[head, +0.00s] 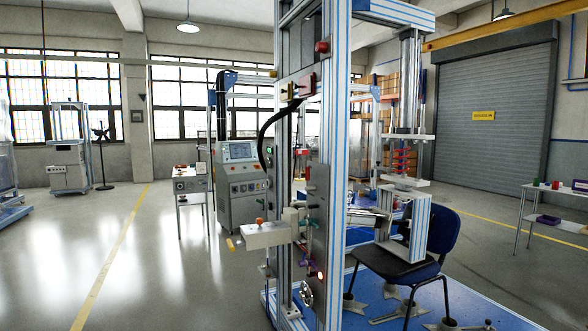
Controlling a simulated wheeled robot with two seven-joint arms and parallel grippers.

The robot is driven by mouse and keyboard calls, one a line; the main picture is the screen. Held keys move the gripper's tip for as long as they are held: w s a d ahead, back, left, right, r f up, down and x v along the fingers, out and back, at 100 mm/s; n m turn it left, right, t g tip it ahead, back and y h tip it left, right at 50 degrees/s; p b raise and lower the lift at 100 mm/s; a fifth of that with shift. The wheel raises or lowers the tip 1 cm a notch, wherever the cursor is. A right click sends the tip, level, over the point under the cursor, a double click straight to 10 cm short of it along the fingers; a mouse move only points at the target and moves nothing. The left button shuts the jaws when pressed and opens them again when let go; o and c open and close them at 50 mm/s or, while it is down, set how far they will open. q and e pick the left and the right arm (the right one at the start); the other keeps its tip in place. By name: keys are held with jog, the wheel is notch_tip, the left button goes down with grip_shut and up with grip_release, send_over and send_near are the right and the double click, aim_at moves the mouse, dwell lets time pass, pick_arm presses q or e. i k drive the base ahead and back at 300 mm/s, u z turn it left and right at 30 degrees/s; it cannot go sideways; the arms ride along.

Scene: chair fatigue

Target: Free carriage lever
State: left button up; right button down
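The chair test machine has a tall aluminium column (333,120) in the middle of the head view. A white bracket (266,235) with an orange knob (260,221) sticks out to the left of it at mid height. Small coloured handles sit on the column's side plate, among them a purple one (306,263) and a green one (310,223). A silver handle (306,293) is lower down, below a lit orange lamp (320,275). I cannot tell which of these is the carriage lever. Neither of my grippers is in view.
A dark blue office chair (433,240) stands on the blue platform (460,310) under the press. A control console (241,180) stands behind, left of the column. A table (555,220) is at the far right. The floor at the left is clear around a yellow line (112,260).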

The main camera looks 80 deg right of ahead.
aim_at(308, 177)
jog(key=z, duration=0.4)
jog(key=i, duration=0.85)
jog(key=z, duration=1.5)
jog(key=i, duration=0.85)
jog(key=z, duration=0.85)
